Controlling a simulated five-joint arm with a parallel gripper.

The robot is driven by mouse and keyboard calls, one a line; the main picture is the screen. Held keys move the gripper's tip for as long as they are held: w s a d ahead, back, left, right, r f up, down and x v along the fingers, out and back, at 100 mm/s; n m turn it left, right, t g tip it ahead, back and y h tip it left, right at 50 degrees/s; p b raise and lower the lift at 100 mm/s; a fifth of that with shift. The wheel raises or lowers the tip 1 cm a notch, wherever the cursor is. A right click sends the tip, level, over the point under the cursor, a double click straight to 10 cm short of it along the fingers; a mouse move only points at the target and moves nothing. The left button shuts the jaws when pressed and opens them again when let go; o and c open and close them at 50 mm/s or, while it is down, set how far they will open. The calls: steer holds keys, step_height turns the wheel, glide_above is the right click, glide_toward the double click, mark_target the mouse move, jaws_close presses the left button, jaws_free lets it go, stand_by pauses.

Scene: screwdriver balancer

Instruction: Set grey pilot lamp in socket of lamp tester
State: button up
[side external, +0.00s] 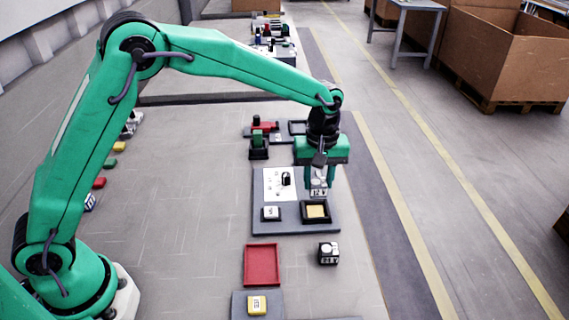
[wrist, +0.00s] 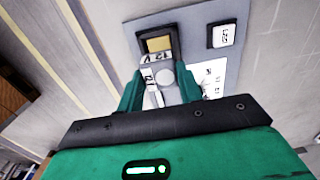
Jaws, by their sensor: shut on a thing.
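My gripper (side external: 320,178) is shut on a grey pilot lamp (side external: 319,190), a small block with a pale round top and a dark-lettered label. It also shows between the green fingers of my gripper (wrist: 161,88) in the wrist view, where the lamp (wrist: 165,78) looks upright. The lamp tester (side external: 262,222) is a flat grey panel. Its socket (side external: 316,211), a black square frame with a yellowish floor, looks empty. In the wrist view the lamp overlaps the near edge of the socket (wrist: 158,44). The lamp's exact height above the panel is hard to tell.
A labelled white block in a dark mount (side external: 270,212) sits left of the socket. A dark block with a white top (side external: 328,253) and a red tray (side external: 262,264) lie nearer the camera. A green-and-black device (side external: 258,146) stands behind the panel.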

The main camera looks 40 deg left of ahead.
mark_target(317, 195)
steer(key=shift+f, duration=2.8)
steer(key=o, duration=1.1)
steer(key=shift+c, duration=0.2)
steer(key=shift+r, duration=0.1)
steer(key=shift+r, duration=3.8)
steer(key=shift+r, duration=0.1)
steer(key=shift+r, duration=2.4)
